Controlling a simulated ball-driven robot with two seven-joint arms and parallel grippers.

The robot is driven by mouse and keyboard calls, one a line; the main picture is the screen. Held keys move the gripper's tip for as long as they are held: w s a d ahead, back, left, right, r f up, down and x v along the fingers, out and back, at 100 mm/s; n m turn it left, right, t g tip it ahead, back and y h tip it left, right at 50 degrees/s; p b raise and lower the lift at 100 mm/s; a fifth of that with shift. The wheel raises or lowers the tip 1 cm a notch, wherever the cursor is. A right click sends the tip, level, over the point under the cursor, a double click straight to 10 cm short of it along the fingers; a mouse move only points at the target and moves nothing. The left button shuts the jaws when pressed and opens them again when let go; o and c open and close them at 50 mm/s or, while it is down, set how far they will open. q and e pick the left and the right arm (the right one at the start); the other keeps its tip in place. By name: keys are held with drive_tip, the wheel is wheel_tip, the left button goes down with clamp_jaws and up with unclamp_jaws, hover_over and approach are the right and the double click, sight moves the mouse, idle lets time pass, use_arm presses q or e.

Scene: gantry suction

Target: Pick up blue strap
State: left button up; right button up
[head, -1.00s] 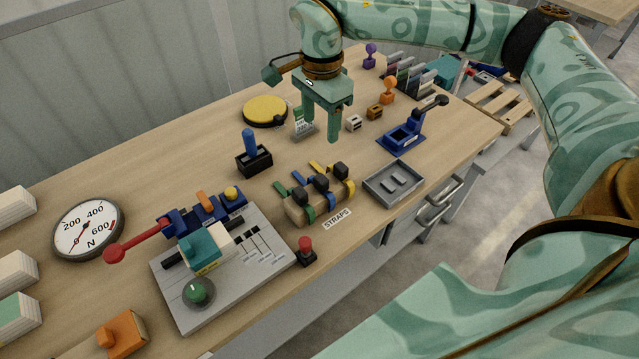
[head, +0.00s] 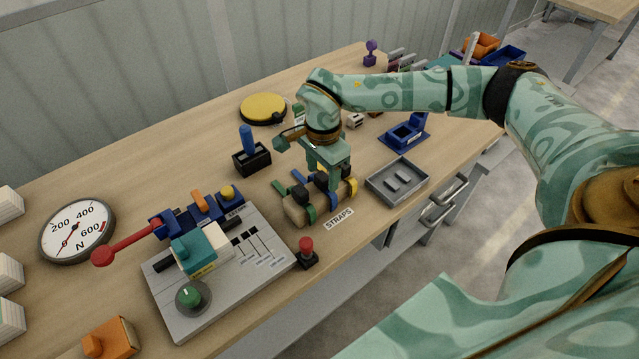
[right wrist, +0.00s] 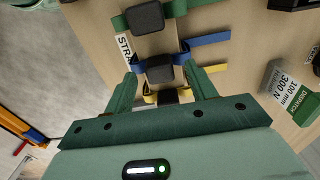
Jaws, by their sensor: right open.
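The blue strap (head: 298,177) lies over a tan roll between the green strap (head: 308,212) and the yellow strap (head: 353,188), partly hidden by my right gripper in the head view. In the right wrist view the blue strap (right wrist: 207,41) shows its loose tail and a black buckle. My right gripper (head: 324,184) is open, pointing down over the straps. In the right wrist view its fingers (right wrist: 162,74) stand on either side of the blue strap's buckle. I cannot tell whether they touch it. My left gripper is not in view.
A white STRAPS label (head: 339,219) lies in front of the roll. A grey panel (head: 183,318) lies to the left.

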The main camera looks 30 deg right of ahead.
drive_tip(key=shift+f, duration=0.15)
drive_tip(key=c, duration=1.1)
